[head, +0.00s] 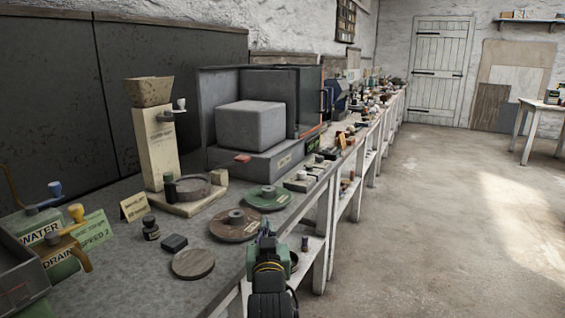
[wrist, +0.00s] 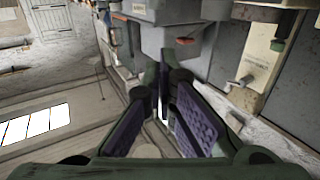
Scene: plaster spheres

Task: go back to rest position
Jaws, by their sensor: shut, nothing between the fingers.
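My gripper (head: 266,232) shows low in the middle of the head view, at the front edge of the long grey bench (head: 130,258). My dark arm is below it. In the wrist view its two fingers with purple ribbed pads (wrist: 164,85) come together at the tips. The gripper is shut and holds nothing. A brown disc (head: 234,226) and a green disc (head: 265,197), each with a hub, lie on the bench just beyond it.
A round wooden disc (head: 193,264), a small black block (head: 174,243) and a dark bottle (head: 151,228) stand left of my gripper. A grey machine with a block (head: 250,125) and a cream dispenser (head: 155,145) stand behind. Open floor (head: 430,230) lies to the right.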

